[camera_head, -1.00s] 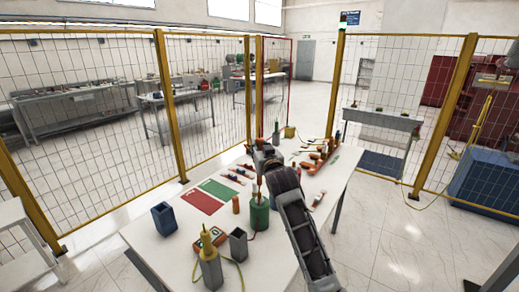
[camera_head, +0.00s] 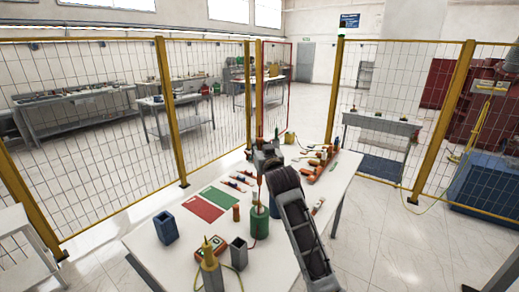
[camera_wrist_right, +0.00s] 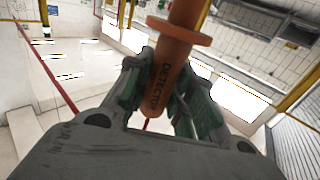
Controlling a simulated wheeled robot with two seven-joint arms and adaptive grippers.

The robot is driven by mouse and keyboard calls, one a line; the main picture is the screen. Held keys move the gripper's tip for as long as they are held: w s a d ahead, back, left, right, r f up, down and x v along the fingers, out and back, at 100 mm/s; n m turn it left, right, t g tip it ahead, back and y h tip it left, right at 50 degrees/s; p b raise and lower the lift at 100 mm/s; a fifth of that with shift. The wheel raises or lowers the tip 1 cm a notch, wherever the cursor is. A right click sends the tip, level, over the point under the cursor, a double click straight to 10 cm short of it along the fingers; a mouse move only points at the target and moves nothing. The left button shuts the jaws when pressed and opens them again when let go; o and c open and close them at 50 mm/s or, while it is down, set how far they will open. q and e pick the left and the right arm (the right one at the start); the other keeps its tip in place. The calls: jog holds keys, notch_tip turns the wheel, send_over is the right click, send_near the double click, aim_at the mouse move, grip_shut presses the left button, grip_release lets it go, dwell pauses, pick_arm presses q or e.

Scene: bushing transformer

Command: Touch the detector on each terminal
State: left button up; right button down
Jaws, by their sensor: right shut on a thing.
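My right gripper (camera_head: 265,160) is above the white table (camera_head: 145,250), shut on the orange-brown detector (camera_wrist_right: 165,80). The word DETECTOR reads along its shaft in the right wrist view, with a wide collar near the top of that picture. In the head view a thin part of the detector (camera_head: 258,190) points down over a green cylinder (camera_head: 259,222). I cannot tell whether its tip touches the cylinder. An orange row of upright parts (camera_head: 322,163) stands at the far right of the table. The terminals are too small to make out surely.
A yellow-framed fence (camera_head: 171,110) is beyond.

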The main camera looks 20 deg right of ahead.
jog(key=shift+r, duration=1.35)
dwell(0.5)
